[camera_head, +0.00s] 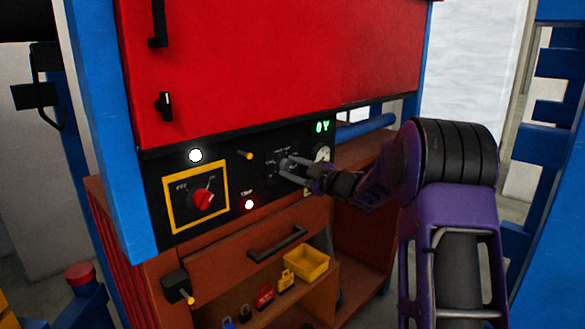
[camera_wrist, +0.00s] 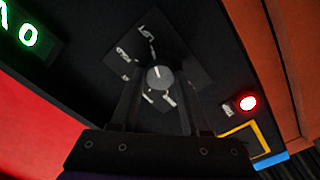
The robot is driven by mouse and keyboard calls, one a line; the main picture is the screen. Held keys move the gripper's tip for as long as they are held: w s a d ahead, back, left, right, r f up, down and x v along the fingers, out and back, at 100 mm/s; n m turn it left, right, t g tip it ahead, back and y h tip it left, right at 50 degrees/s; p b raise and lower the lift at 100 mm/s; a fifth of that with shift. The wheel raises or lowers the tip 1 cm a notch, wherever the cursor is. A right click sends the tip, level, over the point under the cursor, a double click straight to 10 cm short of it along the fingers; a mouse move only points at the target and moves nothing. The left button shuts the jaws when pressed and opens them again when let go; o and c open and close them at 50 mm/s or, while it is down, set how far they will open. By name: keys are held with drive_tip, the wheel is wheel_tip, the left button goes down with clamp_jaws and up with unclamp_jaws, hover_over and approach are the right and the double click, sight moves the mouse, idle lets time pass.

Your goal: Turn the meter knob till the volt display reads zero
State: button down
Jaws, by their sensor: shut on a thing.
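The meter knob (camera_wrist: 159,77) is a small round grey knob with a light pointer line, set on a dark plate with white markings in the wrist view. My gripper (camera_wrist: 158,84) is shut on the knob, one finger on each side of it. In the head view my gripper (camera_head: 287,166) reaches the black panel (camera_head: 225,225) from the right and hides most of the knob. The green volt display (camera_head: 322,127) above right of my gripper reads 0V. The display (camera_wrist: 22,36) also shows in the wrist view, rotated, with a 0 lit.
A red rotary switch (camera_head: 203,198) in a yellow frame, a white lamp (camera_head: 195,155) and a red lamp (camera_head: 249,204) sit left of my gripper. A round gauge (camera_head: 322,154) is close at its right. A drawer handle (camera_head: 277,243) and yellow bin (camera_head: 305,263) are below.

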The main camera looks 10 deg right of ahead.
drive_tip(key=shift+c, duration=1.9)
unclamp_jaws()
drive_tip(key=shift+s+d, duration=0.1)
drive_tip(key=b+v, duration=0.1)
drive_tip(key=v, duration=1.6)
